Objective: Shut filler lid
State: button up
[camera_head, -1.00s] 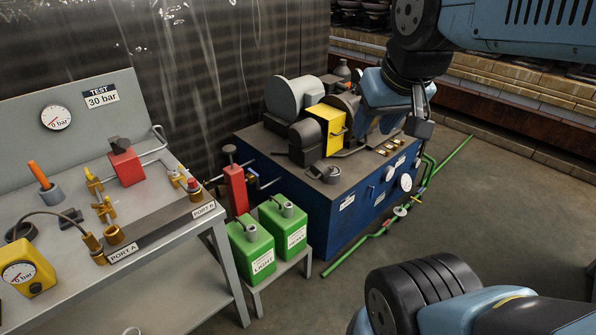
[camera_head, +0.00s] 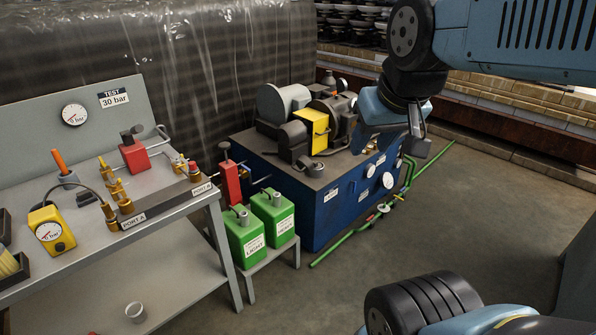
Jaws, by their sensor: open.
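The blue tank unit (camera_head: 322,208) stands beyond the bench, with motors and a yellow box (camera_head: 312,128) on its top. A small grey filler neck (camera_head: 316,170) sits at the near corner of its top. A small dark piece beside it looks like its lid, seemingly raised, but it is too small to be sure. My gripper (camera_head: 392,146) hangs open and empty at the upper right, pointing down. In the picture it overlaps the right end of the tank top, well right of the filler. Whether it is above or in front of the tank is unclear.
Green cans (camera_head: 246,236) stand on a low stool left of the tank. A red hand pump (camera_head: 229,180) stands behind them. The grey test bench (camera_head: 160,205) fills the left. Green pipes (camera_head: 350,235) run along the floor at right. The floor in front is clear.

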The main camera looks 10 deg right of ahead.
aim_at(303, 162)
jog(key=z, duration=0.25)
jog(key=i, duration=1.65)
jog(key=u, duration=0.7)
jog(key=k, duration=1.05)
jog(key=z, duration=0.55)
jog(key=i, duration=0.85)
jog(key=z, duration=0.05)
